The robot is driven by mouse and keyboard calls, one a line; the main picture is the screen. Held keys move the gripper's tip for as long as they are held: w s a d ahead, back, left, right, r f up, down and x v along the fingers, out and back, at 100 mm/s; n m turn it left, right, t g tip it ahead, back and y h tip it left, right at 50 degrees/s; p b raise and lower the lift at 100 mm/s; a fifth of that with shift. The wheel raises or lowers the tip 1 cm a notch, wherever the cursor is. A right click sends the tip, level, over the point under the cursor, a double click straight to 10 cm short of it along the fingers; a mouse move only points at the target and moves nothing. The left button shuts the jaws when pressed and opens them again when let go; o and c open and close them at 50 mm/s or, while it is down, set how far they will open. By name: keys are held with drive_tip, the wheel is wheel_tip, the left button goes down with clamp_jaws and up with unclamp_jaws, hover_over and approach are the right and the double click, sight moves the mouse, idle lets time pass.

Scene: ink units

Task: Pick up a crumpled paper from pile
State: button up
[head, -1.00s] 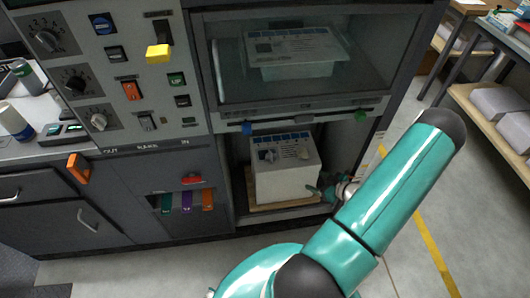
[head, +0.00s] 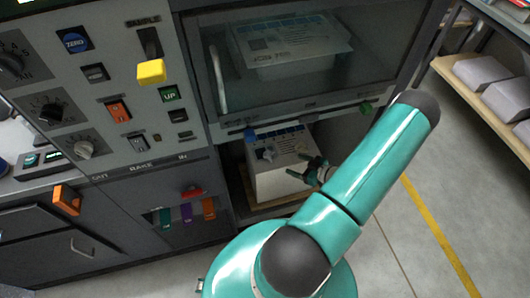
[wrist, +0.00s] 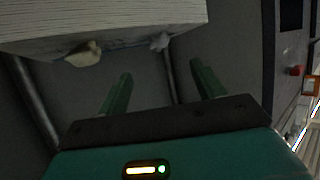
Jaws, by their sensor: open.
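A white paper pile (head: 283,182) stands in the open lower bay of the grey machine. Two small crumpled papers lie on its top: a left one (head: 266,154) and a right one (head: 302,150). In the wrist view the pile (wrist: 110,22) is at the top, with a yellowish crumpled paper (wrist: 84,54) and a greyer one (wrist: 160,42) along its edge. My gripper (head: 305,170) is at the pile's right side, near its upper edge. In the wrist view my gripper (wrist: 161,75) has its fingers apart, empty, pointing towards the pile and crumpled papers.
A glass-fronted upper bay (head: 290,55) with another pile inside sits directly above the lower bay. A green knob (head: 365,107) and a blue knob (head: 250,134) are on its lower edge. A control panel is at left. Shelves with grey blocks (head: 485,75) stand at right, beyond open floor.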

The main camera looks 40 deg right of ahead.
approach(272, 156)
drive_tip(key=x, duration=0.3)
drive_tip(key=shift+w+a+f, duration=0.15)
drive_tip(key=shift+f, duration=0.1)
drive_tip(key=shift+x, duration=3.2)
drive_tip(key=shift+r, duration=0.15)
drive_tip(key=shift+c, duration=0.5)
drive_tip(key=c, duration=1)
